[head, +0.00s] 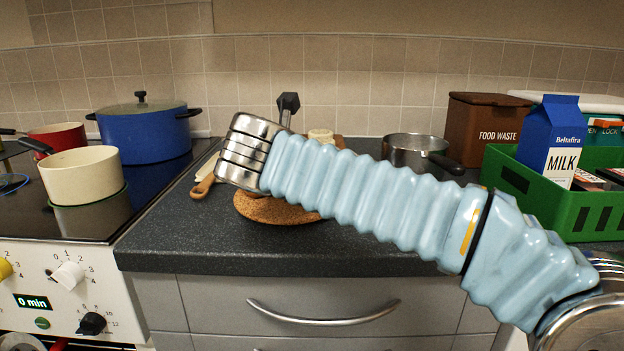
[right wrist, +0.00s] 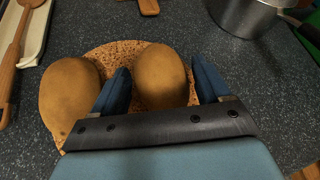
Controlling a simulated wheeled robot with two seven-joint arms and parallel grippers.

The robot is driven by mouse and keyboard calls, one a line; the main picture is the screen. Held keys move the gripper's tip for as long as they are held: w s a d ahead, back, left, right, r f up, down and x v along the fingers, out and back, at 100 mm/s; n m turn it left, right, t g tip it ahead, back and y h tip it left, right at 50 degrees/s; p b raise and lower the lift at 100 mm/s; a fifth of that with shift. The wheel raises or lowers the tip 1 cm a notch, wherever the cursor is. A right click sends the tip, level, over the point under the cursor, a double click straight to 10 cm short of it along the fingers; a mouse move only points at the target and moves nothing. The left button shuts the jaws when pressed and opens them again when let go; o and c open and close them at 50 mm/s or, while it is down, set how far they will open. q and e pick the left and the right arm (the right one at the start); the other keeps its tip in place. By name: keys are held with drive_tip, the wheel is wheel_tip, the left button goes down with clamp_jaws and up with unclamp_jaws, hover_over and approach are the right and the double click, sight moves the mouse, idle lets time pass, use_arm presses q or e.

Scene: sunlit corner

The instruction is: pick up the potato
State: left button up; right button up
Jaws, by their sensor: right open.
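Two brown potatoes show in the right wrist view, one on the left (right wrist: 70,98) and one in the middle (right wrist: 160,72), at a round cork mat (right wrist: 113,53) on the dark worktop. My right gripper (right wrist: 161,72) is open. Its two blue fingers stand on either side of the middle potato, with a small gap at each side. The left potato is just outside the left finger. In the head view my right arm covers part of the cork mat (head: 272,209) and hides the potatoes and fingers. My left gripper is not in view.
A steel saucepan (head: 403,152) stands behind the arm, near a green crate (head: 543,197) with a milk carton (head: 558,135). A cream pot (head: 84,174) and a blue pot (head: 150,133) are on the hob at left. A wooden spoon (right wrist: 12,55) lies left of the mat.

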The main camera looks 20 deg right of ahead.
drive_tip(key=c, duration=0.9)
